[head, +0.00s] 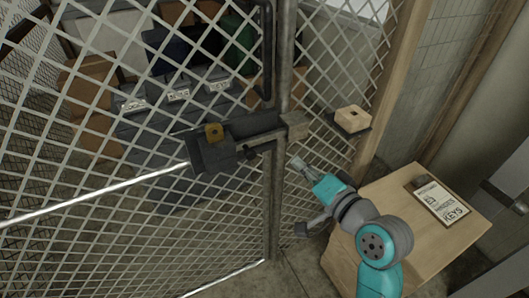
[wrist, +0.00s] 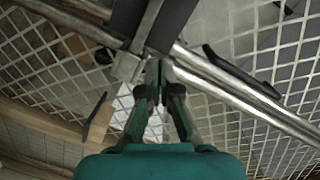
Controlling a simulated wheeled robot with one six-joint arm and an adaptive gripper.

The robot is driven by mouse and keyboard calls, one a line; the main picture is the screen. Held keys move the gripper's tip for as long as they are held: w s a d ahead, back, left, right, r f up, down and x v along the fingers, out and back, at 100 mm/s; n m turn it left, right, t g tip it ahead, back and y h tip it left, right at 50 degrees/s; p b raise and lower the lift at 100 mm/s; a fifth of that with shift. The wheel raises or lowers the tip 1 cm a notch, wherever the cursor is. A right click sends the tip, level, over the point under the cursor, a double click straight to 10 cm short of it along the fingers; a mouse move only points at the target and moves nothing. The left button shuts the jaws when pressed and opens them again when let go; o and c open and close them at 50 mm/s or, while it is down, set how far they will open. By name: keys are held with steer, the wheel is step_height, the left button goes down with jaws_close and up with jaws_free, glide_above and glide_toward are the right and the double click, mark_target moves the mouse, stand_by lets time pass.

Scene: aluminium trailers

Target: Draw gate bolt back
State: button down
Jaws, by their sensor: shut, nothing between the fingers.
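The mesh gate (head: 110,150) carries a dark lock plate (head: 208,153) with a small brass-coloured piece (head: 214,132) on it. A dark bolt bar (head: 258,125) runs from the plate to a bracket (head: 295,125) at the post, and its end looks to be in the bracket. A small dark knob (head: 250,152) sticks out below the bar. My gripper (head: 294,162) is shut and empty, right of the knob and below the bracket. In the wrist view my gripper (wrist: 160,64) has its tips close under dark metal; I cannot tell whether they touch.
A wooden cabinet (head: 400,195) with a sign board (head: 441,201) reading KEYS stands at the right. A wooden block (head: 352,119) sits near the right mesh panel. Grey bins (head: 180,115) and cardboard boxes (head: 88,92) are behind the gate. The metal post (head: 276,200) stands left of my arm.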

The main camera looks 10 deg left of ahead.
mark_target(250, 152)
steer(key=shift+m, duration=0.3)
steer(key=shift+w+a+f, duration=0.45)
steer(key=shift+w+a, duration=0.55)
steer(key=shift+a, duration=0.5)
steer(key=shift+w+a+f, duration=0.45)
steer(key=shift+w+a, duration=0.55)
steer(key=shift+a, duration=0.55)
steer(key=shift+w+a+f, duration=0.45)
steer(key=shift+w+a, duration=0.55)
steer(key=shift+a, duration=0.5)
steer(key=shift+s+a, duration=0.45)
steer(key=shift+a, duration=0.2)
steer(key=shift+s+a, duration=0.4)
steer(key=shift+a, duration=0.25)
